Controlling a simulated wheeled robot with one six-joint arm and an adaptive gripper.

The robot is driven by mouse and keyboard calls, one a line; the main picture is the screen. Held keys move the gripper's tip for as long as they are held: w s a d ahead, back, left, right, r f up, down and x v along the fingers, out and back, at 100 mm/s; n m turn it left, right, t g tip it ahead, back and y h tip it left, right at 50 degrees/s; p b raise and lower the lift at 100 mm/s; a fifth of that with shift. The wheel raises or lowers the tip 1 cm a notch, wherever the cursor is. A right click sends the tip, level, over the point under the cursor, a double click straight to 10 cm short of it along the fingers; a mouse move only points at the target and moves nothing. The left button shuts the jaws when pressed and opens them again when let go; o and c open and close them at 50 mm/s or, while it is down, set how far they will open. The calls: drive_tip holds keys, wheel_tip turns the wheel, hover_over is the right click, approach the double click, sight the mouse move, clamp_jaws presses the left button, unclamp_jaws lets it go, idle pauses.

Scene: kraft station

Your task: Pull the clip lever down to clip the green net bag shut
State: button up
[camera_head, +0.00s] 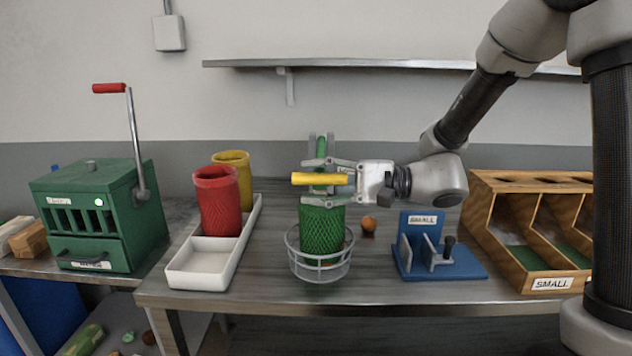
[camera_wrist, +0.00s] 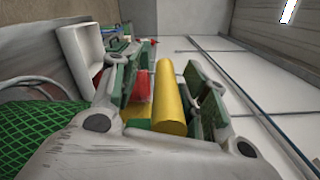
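The clip lever's yellow handle (camera_head: 305,179) lies level above the basket in the head view. It also shows in the wrist view (camera_wrist: 170,95). My gripper (camera_head: 318,180) reaches in from the right, with one finger above the handle and one below. The fingers are open, with a visible gap beside the handle. The green net bag (camera_head: 321,231) stands upright under the gripper in a round wire basket (camera_head: 320,268). Its mesh shows at the lower left of the wrist view (camera_wrist: 35,130). The green clip body (camera_head: 320,146) is behind, and the bag's top is partly hidden.
A white tray (camera_head: 197,275) with red (camera_head: 218,205) and yellow (camera_head: 238,165) net sleeves stands left. A green box with a crank (camera_head: 95,215) is farther left. A blue stand (camera_head: 440,265) and wooden bin (camera_head: 530,262) are right. An orange ball (camera_head: 368,224) lies behind the basket.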

drive_tip(key=d, duration=1.2)
drive_tip(key=shift+s, duration=0.2)
drive_tip(key=s+d+f+m+g+h, duration=0.1)
drive_tip(key=s+d+f+h, duration=0.2)
drive_tip(key=f, duration=0.2)
drive_tip(key=s+d+f+g+h, duration=0.2)
drive_tip(key=s+d+f+h, duration=0.1)
drive_tip(key=s+f, duration=0.15)
drive_tip(key=s+d+f+n+t+h, duration=0.1)
drive_tip(key=s+d+h, duration=0.1)
drive_tip(key=d+h, duration=0.25)
drive_tip(key=s+d+f+n+h, duration=0.1)
drive_tip(key=s+d+h, duration=0.2)
drive_tip(key=d, duration=0.3)
drive_tip(key=s+d+r+n+t+h, duration=0.1)
drive_tip(key=d+r+n+t+h, duration=0.2)
drive_tip(key=d+r, duration=0.4)
wheel_tip(320, 180, up, 2)
drive_tip(key=t+h, duration=0.1)
drive_tip(key=t, duration=0.1)
drive_tip(key=shift+s+d+r+t, duration=0.2)
drive_tip(key=shift+s+d+t, duration=0.15)
drive_tip(key=shift+t, duration=0.05)
